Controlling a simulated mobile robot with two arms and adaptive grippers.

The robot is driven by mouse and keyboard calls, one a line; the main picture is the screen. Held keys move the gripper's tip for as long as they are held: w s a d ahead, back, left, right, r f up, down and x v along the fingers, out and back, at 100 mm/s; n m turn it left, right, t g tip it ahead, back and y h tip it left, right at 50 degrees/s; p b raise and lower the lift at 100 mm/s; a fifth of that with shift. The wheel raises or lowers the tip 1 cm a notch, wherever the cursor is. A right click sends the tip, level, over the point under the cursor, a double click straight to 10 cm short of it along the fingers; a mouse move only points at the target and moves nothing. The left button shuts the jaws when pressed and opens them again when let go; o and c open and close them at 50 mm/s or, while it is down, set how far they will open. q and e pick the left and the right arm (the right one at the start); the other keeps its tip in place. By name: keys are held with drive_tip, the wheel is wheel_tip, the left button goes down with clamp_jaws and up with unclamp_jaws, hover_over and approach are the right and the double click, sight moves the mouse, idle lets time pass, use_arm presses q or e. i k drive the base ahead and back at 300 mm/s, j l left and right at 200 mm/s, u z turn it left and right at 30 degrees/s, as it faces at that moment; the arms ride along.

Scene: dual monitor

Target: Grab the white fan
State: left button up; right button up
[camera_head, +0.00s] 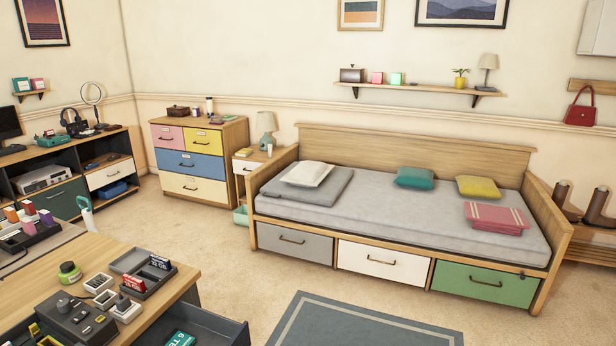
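I cannot make out a clearly recognisable white fan in the head view. A pale round ring on a stand (92,94) rises from the low shelf unit at the left; I cannot tell whether it is a fan. A slim white and teal object (86,213) stands at the far edge of the near desk, partly hidden at its base; its kind is unclear too. Neither of my grippers is in view.
The near wooden desk (60,273) holds trays and small boxes, with an open drawer (212,326) at its right. A daybed (385,218) stands along the back wall beside a coloured dresser (190,162). Carpeted floor around the grey rug (350,325) is clear.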

sight(101, 282)
drive_tip(key=u, duration=1.5)
drive_tip(key=i+l+u, duration=0.1)
drive_tip(key=u, duration=0.3)
drive_tip(key=i+l+u, duration=0.1)
drive_tip(key=l+u, duration=0.45)
drive_tip(key=u, duration=0.3)
drive_tip(key=i, duration=0.05)
